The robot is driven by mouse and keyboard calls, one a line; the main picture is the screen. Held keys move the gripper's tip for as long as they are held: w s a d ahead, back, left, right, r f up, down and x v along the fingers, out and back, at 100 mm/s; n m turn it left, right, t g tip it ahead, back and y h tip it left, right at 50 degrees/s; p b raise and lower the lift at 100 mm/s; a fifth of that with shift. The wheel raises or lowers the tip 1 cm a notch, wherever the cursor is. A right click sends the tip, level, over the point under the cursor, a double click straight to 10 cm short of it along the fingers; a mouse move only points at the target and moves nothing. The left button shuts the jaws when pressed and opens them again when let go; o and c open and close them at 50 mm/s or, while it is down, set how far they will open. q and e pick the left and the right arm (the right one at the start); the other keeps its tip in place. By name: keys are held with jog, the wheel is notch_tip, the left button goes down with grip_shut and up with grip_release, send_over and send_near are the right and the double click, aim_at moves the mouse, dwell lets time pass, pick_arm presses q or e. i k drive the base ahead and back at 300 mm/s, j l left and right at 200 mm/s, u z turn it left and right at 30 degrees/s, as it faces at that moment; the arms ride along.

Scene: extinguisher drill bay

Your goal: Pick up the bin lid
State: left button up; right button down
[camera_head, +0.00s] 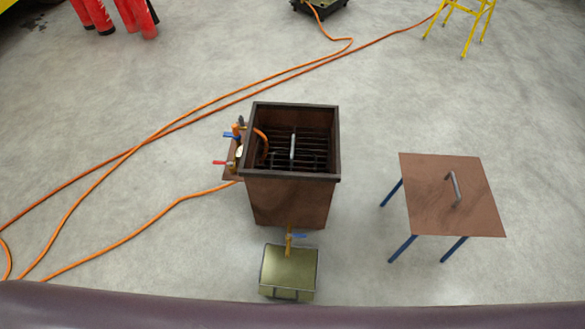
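The bin lid (433,205) is a flat brown square plate with a grey bar handle (454,188) on top. It lies on a stand with blue legs (402,248) at the right of the head view. The open brown metal bin (287,200) stands in the middle, with a dark grate (312,147) and a light upright bar inside. Neither of my grippers shows in the head view.
Orange hoses (150,140) run across the grey floor on the left. A small olive container (288,272) sits in front of the bin. Red extinguishers (95,14) and a yellow stand (462,20) are at the back. Floor between bin and lid stand is clear.

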aim_at(446, 195)
jog(key=z, duration=1.3)
